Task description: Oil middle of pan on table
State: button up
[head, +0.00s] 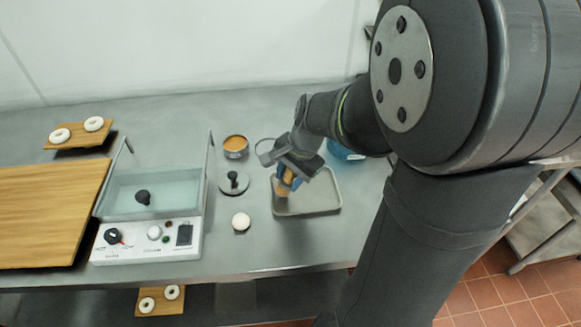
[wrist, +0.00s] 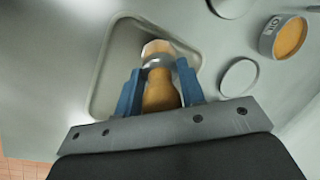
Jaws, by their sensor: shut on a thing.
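A shallow grey metal pan (head: 322,203) lies on the steel table, and its inside shows in the wrist view (wrist: 118,48). My gripper (head: 290,178) is over the pan's left part. Its blue fingers, clear in the wrist view (wrist: 160,88), are shut on the tan handle of a brush (wrist: 160,95). The brush has a grey collar and a pale tip pointing into the pan. I cannot tell whether the tip touches the pan floor. A round can marked OIL (head: 235,154) with orange contents stands behind and left of the pan.
A round lid with a black knob (head: 233,183) and a white disc (head: 241,221) lie left of the pan. A blue bowl (head: 343,151) is behind the pan, partly hidden by my arm.

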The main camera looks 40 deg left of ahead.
jog(key=shift+f, duration=0.7)
jog(key=shift+w+d, duration=0.8)
jog(key=shift+w, duration=0.05)
jog(key=shift+w+d, duration=2.9)
jog(key=shift+w, duration=0.1)
jog(key=shift+s+a, duration=3.65)
jog(key=shift+s, duration=0.15)
jog(key=shift+a, duration=0.3)
jog(key=shift+w+d, duration=0.25)
jog(key=shift+w, duration=0.25)
jog(key=shift+w+d, duration=0.2)
jog(key=shift+w, duration=0.25)
jog(key=shift+w+d, duration=3.1)
jog(key=shift+w, duration=0.15)
jog(key=shift+s+a, duration=3.7)
jog(key=shift+s, duration=0.15)
jog(key=shift+r, duration=4)
